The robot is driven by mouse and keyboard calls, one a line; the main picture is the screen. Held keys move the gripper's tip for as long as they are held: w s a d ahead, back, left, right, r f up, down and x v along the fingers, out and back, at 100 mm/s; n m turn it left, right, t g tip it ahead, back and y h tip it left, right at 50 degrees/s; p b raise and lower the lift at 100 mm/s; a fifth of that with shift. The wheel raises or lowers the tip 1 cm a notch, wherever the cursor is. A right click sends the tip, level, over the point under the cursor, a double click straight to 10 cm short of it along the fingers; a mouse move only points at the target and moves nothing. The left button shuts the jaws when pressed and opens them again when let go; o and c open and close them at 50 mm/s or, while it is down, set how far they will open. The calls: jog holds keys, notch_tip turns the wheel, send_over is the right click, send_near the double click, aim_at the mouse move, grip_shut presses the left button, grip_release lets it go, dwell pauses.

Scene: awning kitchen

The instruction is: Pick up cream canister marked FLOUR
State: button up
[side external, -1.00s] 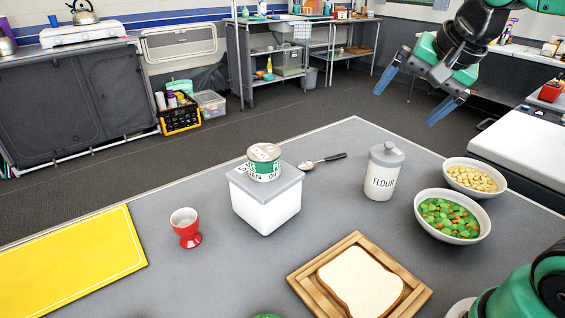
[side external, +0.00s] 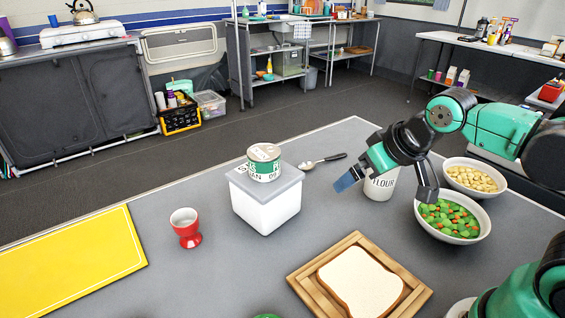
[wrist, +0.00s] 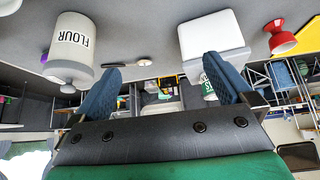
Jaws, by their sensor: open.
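The cream canister marked FLOUR (side external: 381,186) stands upright on the grey table; my gripper and wrist hide its lid and upper part in the side view. In the wrist view the canister (wrist: 75,47) appears upside down at the upper left, with its label and grey lid visible, outside the left finger. My gripper (side external: 386,188) is open and empty, in front of the canister in the side view. Its two blue fingers also show in the wrist view (wrist: 162,88), spread apart with nothing between them.
A white box (side external: 265,208) with a green-labelled tin (side external: 264,163) on top stands left of the canister. A spoon (side external: 322,161) lies behind. Bowls of vegetables (side external: 466,235) and pale chunks (side external: 474,169) stand to the right. Bread (side external: 360,283) on a wooden board is in front.

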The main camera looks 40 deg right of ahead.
jog(key=shift+w+d+f+m+g+h, duration=1.1)
jog(key=shift+d+m+h, duration=1.05)
jog(key=shift+d+m, duration=0.7)
jog(key=shift+w+d+f+m+g+h, duration=0.85)
jog(key=shift+d+f+m+g+h, duration=0.4)
jog(key=shift+d+m+h, duration=1.5)
jog(key=shift+w+d+f+m+g+h, duration=1.1)
jog(key=shift+d+m+h, duration=0.5)
jog(key=shift+d+m, duration=1.3)
jog(key=shift+s+a+m, duration=0.1)
jog(key=shift+a+m, duration=0.4)
jog(key=shift+a, duration=0.05)
jog(key=c, duration=1.1)
